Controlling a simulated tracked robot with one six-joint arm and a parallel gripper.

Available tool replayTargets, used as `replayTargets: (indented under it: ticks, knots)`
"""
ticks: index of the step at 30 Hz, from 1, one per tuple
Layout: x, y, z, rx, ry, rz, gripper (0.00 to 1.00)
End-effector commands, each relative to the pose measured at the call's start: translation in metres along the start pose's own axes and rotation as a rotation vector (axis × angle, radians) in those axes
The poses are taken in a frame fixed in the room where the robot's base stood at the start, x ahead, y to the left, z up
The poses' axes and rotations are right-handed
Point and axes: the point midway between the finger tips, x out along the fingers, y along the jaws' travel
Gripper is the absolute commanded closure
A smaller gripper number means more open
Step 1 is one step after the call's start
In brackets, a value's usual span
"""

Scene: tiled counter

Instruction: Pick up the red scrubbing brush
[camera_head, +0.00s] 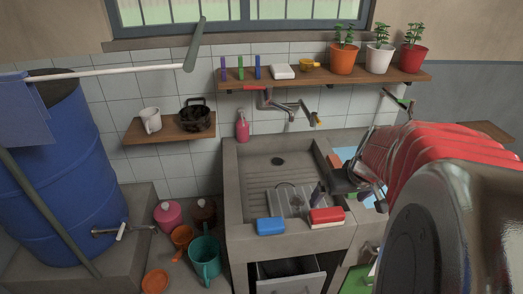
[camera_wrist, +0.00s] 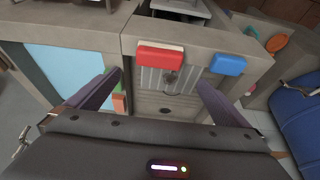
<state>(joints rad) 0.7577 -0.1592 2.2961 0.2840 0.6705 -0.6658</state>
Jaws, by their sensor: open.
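The red scrubbing brush (camera_head: 326,217), a red block with a pale layer, lies on the front ledge of the sink, right of centre in the head view. In the wrist view the red brush (camera_wrist: 160,57) shows at upper centre, beyond my fingertips. My gripper (camera_head: 325,192) is over the right part of the sink, just behind and above the red brush in the head view. In the wrist view my gripper (camera_wrist: 160,78) has its two dark fingers wide apart, with nothing held between them.
A blue brush (camera_head: 270,226) lies on the same ledge, left of the red one. The grey sink basin (camera_head: 262,160) has a ribbed slope. A tap (camera_head: 285,103) and a shelf (camera_head: 310,77) with plants are behind. A blue barrel (camera_head: 75,190) stands at left.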

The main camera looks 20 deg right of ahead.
Motion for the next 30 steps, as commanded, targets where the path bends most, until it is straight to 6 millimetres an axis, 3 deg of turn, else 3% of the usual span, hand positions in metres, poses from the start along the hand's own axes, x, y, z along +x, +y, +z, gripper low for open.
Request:
replayTargets:
  ticks: [18, 30]
  knots:
    - [0.071, 0.0, 0.001, 0.001, -0.003, -0.002, 0.0]
    - [0.076, 0.0, 0.001, 0.0, 0.0, 0.0, 0.0]
